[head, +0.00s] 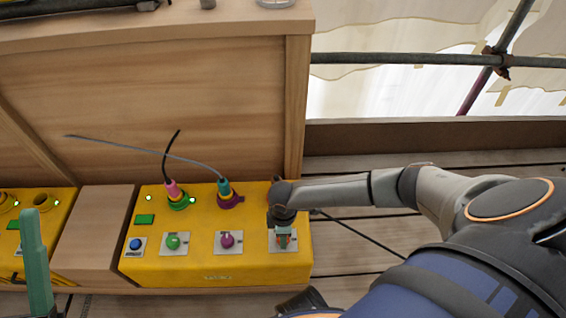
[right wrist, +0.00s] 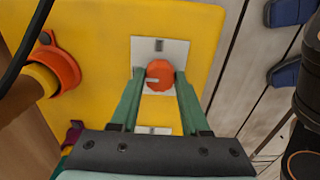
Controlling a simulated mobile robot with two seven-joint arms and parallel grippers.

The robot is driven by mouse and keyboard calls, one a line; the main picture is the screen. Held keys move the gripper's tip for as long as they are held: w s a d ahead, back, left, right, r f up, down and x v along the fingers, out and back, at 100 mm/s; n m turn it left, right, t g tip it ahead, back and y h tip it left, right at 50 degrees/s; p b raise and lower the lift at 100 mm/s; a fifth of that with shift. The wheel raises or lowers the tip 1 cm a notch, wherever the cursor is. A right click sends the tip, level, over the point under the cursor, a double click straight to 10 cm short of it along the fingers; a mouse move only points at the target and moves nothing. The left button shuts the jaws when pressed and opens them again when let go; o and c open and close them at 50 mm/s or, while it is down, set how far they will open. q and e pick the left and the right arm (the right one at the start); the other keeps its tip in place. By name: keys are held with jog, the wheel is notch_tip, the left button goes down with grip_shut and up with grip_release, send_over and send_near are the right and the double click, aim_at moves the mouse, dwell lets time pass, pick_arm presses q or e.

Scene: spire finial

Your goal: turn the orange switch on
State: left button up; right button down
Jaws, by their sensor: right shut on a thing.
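The orange switch (right wrist: 159,75) is a round knob on a pale square plate (right wrist: 174,51) on the yellow box. A small pale mark on the knob lies toward its left side in the right wrist view. My right gripper (right wrist: 158,82) has its two green fingers shut on the knob, one on each side. In the head view, my right gripper (head: 283,238) hides most of the switch at the box's right end. A green upright piece (head: 37,265) at the lower left looks like one finger of my left gripper; its opening does not show.
The yellow box (head: 215,262) also bears a green knob (head: 173,241), a purple knob (head: 228,240) and a blue button (head: 136,244). Plugs with cables stand in its green and purple sockets. An orange socket (right wrist: 62,60) is beside the switch. A wooden panel rises behind.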

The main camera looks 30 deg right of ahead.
pick_arm(q)
jog(key=shift+r, duration=0.15)
